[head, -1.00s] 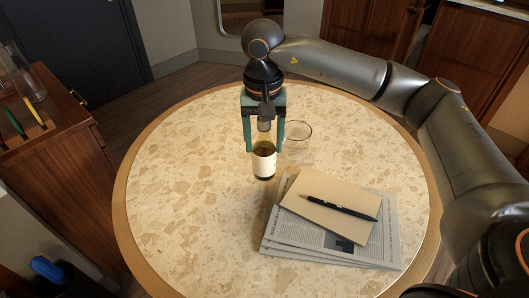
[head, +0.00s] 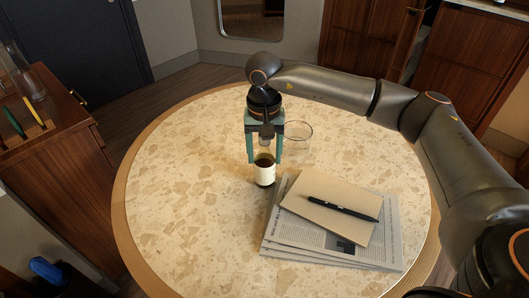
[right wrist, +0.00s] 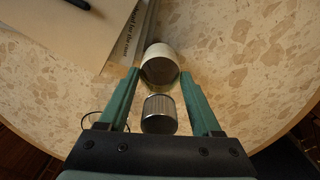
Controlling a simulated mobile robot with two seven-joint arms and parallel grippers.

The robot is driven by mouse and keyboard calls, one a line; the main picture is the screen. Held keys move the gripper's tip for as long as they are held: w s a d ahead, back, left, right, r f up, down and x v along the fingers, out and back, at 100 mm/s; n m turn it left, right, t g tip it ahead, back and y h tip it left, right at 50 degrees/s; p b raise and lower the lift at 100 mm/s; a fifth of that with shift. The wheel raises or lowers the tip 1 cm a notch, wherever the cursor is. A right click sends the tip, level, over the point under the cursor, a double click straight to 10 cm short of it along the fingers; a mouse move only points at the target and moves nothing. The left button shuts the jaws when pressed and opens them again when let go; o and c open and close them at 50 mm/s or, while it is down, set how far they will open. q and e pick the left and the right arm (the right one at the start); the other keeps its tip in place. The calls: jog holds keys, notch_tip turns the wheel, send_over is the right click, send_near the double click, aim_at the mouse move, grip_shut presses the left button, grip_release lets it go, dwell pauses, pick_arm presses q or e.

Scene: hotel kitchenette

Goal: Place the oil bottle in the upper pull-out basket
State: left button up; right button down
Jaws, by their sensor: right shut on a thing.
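The oil bottle (head: 264,174) is a small dark bottle with a cream label, upright at the middle of the round table. My right gripper (head: 266,160) points down from above, with its green fingers on either side of the bottle's upper part, shut on it. In the right wrist view, the bottle's ribbed metal cap (right wrist: 159,114) shows between the fingers, with the pale label (right wrist: 160,66) beyond. Whether the bottle's base touches the table is hard to tell. My left gripper and the pull-out basket are not in view.
A clear glass (head: 298,138) stands close behind the bottle, to the right. A notebook (head: 325,215) with a black pen (head: 342,209) lies on newspapers (head: 300,250) in front right. The table's left side (head: 180,190) is clear. A wooden cabinet (head: 60,190) stands at the left.

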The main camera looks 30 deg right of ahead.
jog(key=shift+c, duration=0.4)
grip_release()
